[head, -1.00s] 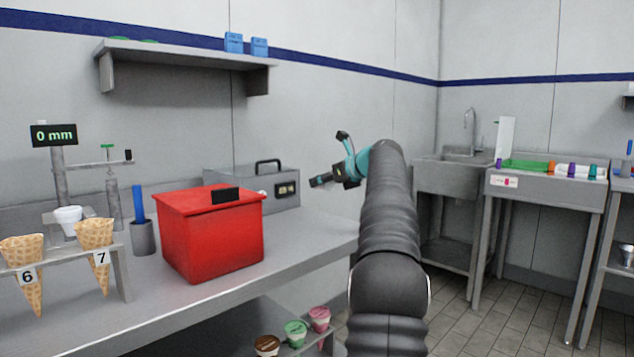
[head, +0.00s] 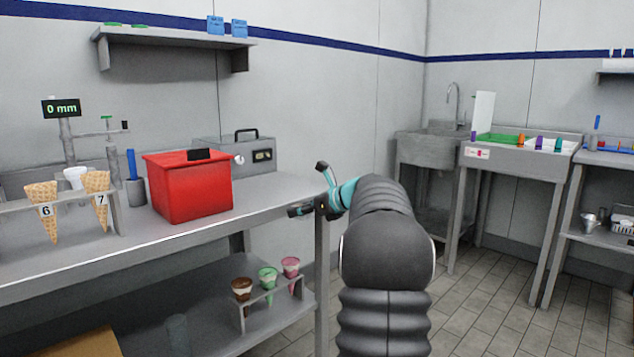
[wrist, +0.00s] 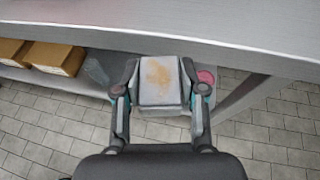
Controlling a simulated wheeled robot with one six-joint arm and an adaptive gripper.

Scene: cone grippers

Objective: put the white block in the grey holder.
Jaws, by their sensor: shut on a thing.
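My gripper (wrist: 160,92) is shut on a pale white block (wrist: 158,70) with a tan smear on its top face; the block sits between the two fingers in the wrist view. In the head view my gripper (head: 303,210) is near the right end of the steel bench, and the block cannot be made out there. I cannot tell which thing is the grey holder. A grey cup (head: 135,193) with a blue stick and a grey cone rack (head: 118,198) stand on the bench.
A red box (head: 190,190) and a grey case (head: 235,160) stand on the bench (head: 275,193). Several tubs sit on a rack (head: 275,312) on the lower shelf. A sink (head: 430,145) and side table (head: 520,158) stand at right. Tiled floor between is clear.

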